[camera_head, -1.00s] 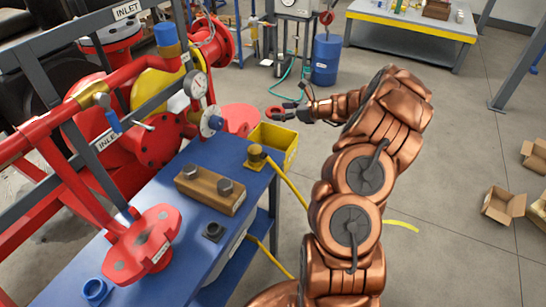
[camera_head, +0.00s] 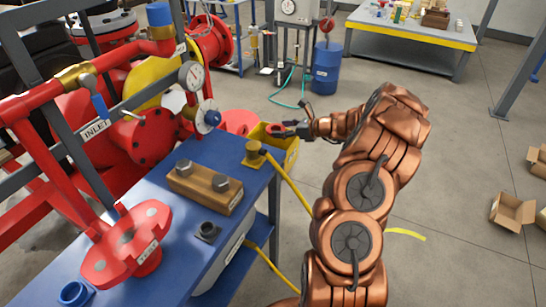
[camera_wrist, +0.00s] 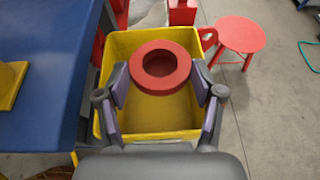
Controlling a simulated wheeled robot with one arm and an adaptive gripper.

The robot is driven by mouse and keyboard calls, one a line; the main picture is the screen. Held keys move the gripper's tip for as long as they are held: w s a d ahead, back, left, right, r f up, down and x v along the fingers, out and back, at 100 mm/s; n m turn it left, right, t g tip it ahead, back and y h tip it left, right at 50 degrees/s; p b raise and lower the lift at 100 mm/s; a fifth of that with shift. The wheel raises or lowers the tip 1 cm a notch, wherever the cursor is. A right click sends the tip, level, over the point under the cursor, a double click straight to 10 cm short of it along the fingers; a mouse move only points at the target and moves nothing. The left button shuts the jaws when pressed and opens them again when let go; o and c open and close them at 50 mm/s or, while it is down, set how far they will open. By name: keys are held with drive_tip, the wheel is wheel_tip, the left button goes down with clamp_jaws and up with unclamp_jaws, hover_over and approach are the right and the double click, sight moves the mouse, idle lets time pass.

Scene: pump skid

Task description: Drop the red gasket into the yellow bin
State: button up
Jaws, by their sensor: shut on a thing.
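The red gasket (camera_wrist: 160,67) is a thick red ring, held between the fingertips of my gripper (camera_wrist: 160,88) in the wrist view. In the head view the gasket (camera_head: 275,130) is small and partly hidden at the tips of my gripper (camera_head: 283,129). The yellow bin (camera_wrist: 111,45) is open-topped and stands at the end of the blue bench. In the wrist view the gasket shows over the bin's opening, with the bin's yellow floor visible below it. The bin (camera_head: 291,157) in the head view is partly covered by my gripper. The height of the gasket over the rim is unclear.
The blue bench (camera_head: 232,150) borders the bin, with a wooden block (camera_head: 205,187) and a yellow fitting (camera_head: 254,154) on top. A red round stool (camera_wrist: 241,34) stands beyond the bin. Red piping with a gauge (camera_head: 191,75) is at left.

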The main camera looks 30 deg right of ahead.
wheel_tip(320, 180, down, 2)
drive_tip(key=shift+f+b, duration=0.1)
drive_tip(key=shift+b, duration=0.35)
drive_tip(key=o, duration=1.2)
drive_tip(key=shift+s, duration=0.1)
drive_tip(key=v, duration=1.2)
